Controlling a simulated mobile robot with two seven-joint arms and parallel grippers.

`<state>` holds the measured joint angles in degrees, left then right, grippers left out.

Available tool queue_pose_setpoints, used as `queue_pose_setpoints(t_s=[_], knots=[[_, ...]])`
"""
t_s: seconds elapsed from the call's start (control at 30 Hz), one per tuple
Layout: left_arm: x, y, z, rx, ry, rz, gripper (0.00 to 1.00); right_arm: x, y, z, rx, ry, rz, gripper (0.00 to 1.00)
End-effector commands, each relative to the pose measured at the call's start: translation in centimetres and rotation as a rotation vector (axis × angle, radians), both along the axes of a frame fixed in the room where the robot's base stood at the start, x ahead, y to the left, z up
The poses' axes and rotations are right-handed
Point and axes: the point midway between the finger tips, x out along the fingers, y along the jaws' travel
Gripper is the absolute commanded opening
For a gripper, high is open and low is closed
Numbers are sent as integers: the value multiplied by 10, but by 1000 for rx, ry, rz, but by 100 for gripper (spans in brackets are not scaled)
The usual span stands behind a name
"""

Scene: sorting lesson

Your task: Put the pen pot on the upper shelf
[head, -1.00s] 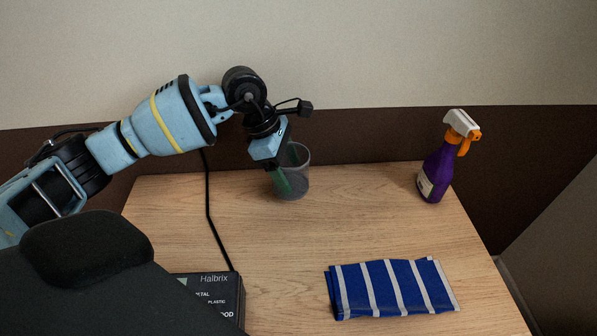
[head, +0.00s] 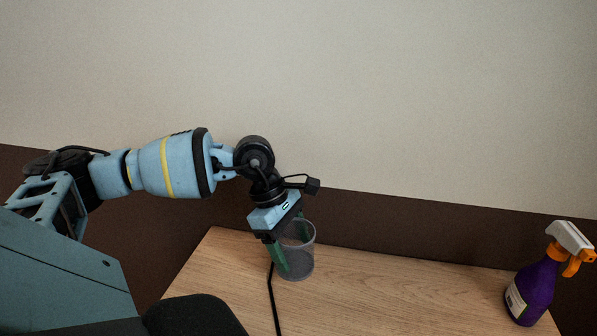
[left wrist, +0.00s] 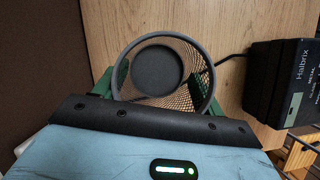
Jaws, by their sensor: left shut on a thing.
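The pen pot (head: 304,262) is a grey mesh cup, upright over the back left part of the wooden table. My left gripper (head: 291,250) is shut on it, with green fingers on opposite sides of its wall. In the left wrist view I look down into the pot (left wrist: 157,70), held between the fingers of my left gripper (left wrist: 160,88); it looks empty. I cannot tell for sure whether its base touches the table. The upper shelf is not identifiable in these views. My right gripper is not in view.
A purple spray bottle (head: 533,288) stands at the right of the table (head: 410,295). A black Halbrix box (left wrist: 283,82) shows in the left wrist view. A black cable (head: 272,300) runs close by the pot. The table between pot and bottle is clear.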

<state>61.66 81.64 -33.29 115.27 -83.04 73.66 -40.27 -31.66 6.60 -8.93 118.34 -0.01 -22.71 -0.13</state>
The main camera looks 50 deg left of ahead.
Motion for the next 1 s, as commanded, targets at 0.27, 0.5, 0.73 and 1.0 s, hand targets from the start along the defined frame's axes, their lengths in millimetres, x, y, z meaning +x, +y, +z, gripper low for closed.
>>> queue_pose_setpoints(t_s=[0.27, 0.5, 0.73, 1.0], knots=[[5, -27, -3, -5, -5, -111, 46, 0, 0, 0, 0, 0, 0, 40], [12, -113, 0, -2, -10, -501, 46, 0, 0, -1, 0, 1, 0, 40], [6, -203, 20, 6, -7, -998, 46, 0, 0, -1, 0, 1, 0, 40], [-19, -285, 52, 9, -1, -1603, 46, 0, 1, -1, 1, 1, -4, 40]])
